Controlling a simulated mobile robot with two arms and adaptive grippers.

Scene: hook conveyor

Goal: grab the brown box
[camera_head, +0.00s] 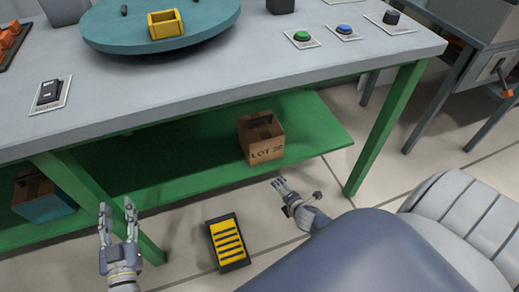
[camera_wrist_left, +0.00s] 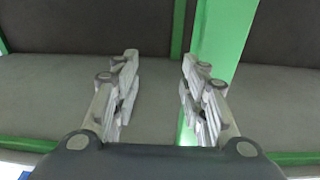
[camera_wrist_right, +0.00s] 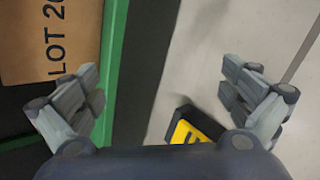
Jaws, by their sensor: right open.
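The brown box (camera_head: 262,140) with "LOT 20" lettering stands upright on the green lower shelf of the workbench, near its right end. It also shows at the upper left of the right wrist view (camera_wrist_right: 45,40). My right gripper (camera_head: 281,187) is open and empty, in front of and slightly below the box, apart from it. In the right wrist view its fingers (camera_wrist_right: 165,95) are spread, with the shelf edge between them. My left gripper (camera_head: 118,212) is open and empty by the bench's left leg; its fingers also show spread in the left wrist view (camera_wrist_left: 158,95).
A green shelf (camera_head: 180,165) runs under the grey bench top (camera_head: 230,75). A green leg (camera_head: 385,130) stands right of the box. A blue box (camera_head: 42,198) sits on the shelf at left. A yellow-and-black slatted item (camera_head: 228,243) lies on the floor.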

